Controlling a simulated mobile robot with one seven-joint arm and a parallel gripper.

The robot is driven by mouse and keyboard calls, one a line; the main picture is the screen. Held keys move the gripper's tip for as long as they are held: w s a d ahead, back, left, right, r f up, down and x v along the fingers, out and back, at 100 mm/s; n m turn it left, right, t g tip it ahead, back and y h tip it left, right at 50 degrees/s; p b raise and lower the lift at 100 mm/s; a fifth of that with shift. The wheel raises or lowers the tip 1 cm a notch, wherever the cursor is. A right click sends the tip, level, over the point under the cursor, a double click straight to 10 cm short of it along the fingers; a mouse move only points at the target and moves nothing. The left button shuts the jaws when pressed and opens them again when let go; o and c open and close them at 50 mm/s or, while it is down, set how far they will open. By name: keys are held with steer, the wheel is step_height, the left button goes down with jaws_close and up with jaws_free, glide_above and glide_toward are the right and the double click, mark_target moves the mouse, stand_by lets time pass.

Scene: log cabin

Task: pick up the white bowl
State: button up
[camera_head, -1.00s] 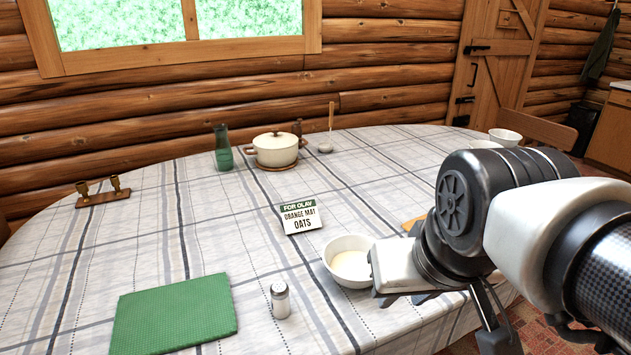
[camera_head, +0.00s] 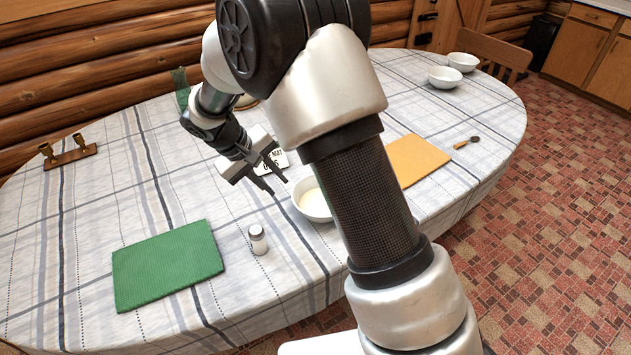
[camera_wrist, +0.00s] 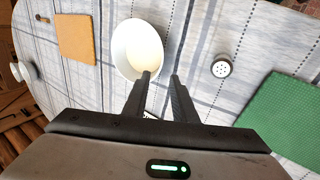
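A white bowl (camera_head: 310,208) with pale contents stands on the table, its right side partly hidden by my arm. It also shows in the wrist view (camera_wrist: 123,52), at the fingertips. Two more white bowls, one nearer (camera_head: 444,78) and one farther (camera_head: 463,62), stand at the table's far right end. My gripper (camera_head: 274,186) is open and empty, pointing down just left of the bowl with pale contents. In the wrist view its fingers (camera_wrist: 160,88) are apart, and the left fingertip overlaps the bowl's lower rim; I cannot tell whether they touch.
An orange mat (camera_head: 416,160) and a spoon (camera_head: 467,142) lie to the right. A label card (camera_head: 280,157) stands behind my gripper, partly hidden. A candle holder (camera_head: 70,158) and green carafe (camera_head: 181,90) stand farther back.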

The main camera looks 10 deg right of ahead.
steer(key=x, duration=1.2)
steer(key=shift+a+f, duration=0.1)
steer(key=shift+f, duration=0.15)
steer(key=shift+x, duration=2.7)
steer(key=shift+r, duration=0.1)
steer(key=shift+c, duration=0.3)
jaws_close()
